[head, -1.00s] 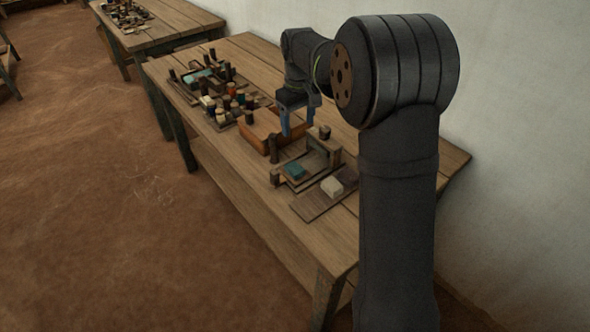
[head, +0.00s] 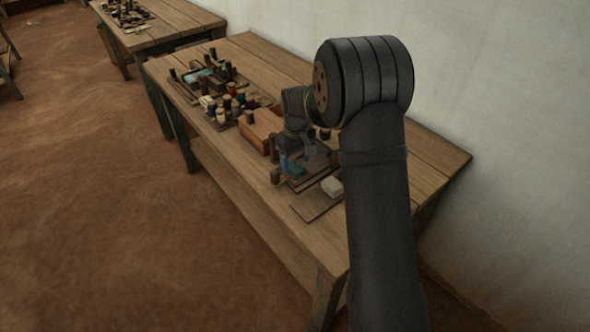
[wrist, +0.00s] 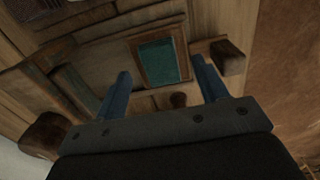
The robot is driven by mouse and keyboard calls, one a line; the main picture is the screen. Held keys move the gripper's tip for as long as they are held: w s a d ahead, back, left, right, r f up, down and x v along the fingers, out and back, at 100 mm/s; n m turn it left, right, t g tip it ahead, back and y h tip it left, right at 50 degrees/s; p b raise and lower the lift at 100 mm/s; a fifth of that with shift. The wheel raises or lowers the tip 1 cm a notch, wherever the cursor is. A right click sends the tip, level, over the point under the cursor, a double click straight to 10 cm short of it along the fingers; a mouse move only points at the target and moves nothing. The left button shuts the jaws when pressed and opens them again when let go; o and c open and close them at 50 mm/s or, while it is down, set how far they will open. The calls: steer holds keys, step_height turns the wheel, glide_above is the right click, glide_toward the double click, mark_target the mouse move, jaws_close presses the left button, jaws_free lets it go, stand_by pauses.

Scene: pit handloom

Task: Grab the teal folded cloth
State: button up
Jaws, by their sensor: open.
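The teal folded cloth (wrist: 160,62) lies in a small brown-edged tray in the wrist view. It shows as a small teal patch (head: 295,170) in the head view, partly hidden by my gripper. My gripper (head: 297,162) is over that part of the table, pointing down. In the wrist view my gripper (wrist: 161,68) is open, with one blue finger on each side of the cloth in the picture. Nothing is held between the fingers. I cannot tell how high the fingertips are above the cloth.
Dark wooden posts (wrist: 228,58) and (head: 275,175) stand close beside the cloth. A white block (head: 332,187) sits on a board to the right. An orange-brown wooden box (head: 260,132), several spools (head: 222,108) and another teal item (head: 203,74) are farther back.

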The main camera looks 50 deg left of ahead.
step_height(320, 180, down, 2)
steer(key=shift+f, duration=0.1)
steer(key=c, duration=1.1)
steer(key=shift+c, duration=0.2)
